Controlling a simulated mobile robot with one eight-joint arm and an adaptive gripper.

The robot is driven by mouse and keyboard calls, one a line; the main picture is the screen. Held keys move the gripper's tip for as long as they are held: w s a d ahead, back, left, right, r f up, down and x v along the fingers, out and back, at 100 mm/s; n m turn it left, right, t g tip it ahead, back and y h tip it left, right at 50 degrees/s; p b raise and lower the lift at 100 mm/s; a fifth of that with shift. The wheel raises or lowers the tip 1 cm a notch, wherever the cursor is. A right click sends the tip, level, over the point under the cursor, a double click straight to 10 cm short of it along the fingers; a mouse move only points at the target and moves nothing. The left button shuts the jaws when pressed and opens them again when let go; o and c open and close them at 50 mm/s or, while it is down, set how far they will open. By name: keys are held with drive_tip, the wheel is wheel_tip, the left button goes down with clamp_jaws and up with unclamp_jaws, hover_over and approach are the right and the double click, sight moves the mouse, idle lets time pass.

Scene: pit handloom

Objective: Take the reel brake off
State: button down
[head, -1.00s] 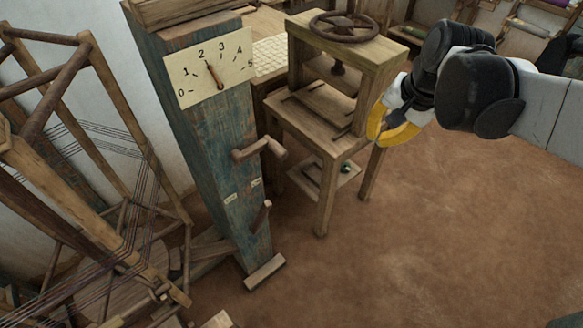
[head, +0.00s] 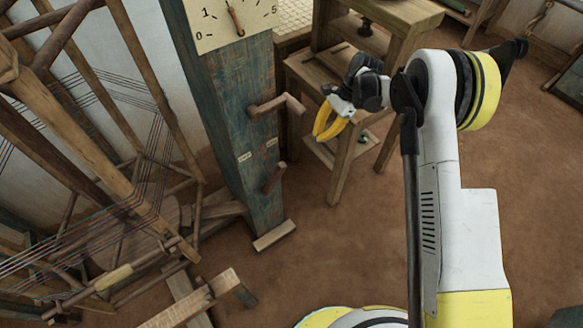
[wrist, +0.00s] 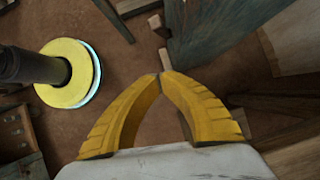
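The blue-green wooden post (head: 235,110) stands upright left of centre in the head view. A short wooden lever (head: 274,178) low on its face looks like the reel brake; it tilts up to the right, below two small labels (head: 245,157) too small to read. A wooden crank handle (head: 276,105) sticks out above it. My gripper (head: 318,136), with yellow fingers, is right of the post, apart from both handles in the picture. In the wrist view its fingertips (wrist: 161,74) meet with nothing between them.
A dial (head: 232,20) with a pointer tops the post. A wooden press stand (head: 335,175) is behind my gripper. A wooden frame with threads (head: 120,190) fills the left. A low wooden beam (head: 190,303) lies in front. The brown floor (head: 330,250) is clear right of the post.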

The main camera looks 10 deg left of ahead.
drive_tip(key=shift+m+g, duration=0.3)
drive_tip(key=shift+g, duration=0.1)
drive_tip(key=x, duration=0.4)
drive_tip(key=shift+w+d+f, duration=0.15)
drive_tip(key=shift+w+f, duration=0.2)
drive_tip(key=b, duration=0.6)
approach(274, 180)
drive_tip(key=shift+d+f, duration=0.3)
drive_tip(key=shift+f, duration=0.4)
drive_tip(key=shift+d+f, duration=0.25)
drive_tip(key=shift+f, duration=0.4)
drive_tip(key=shift+d+f, duration=0.3)
drive_tip(key=shift+f, duration=0.4)
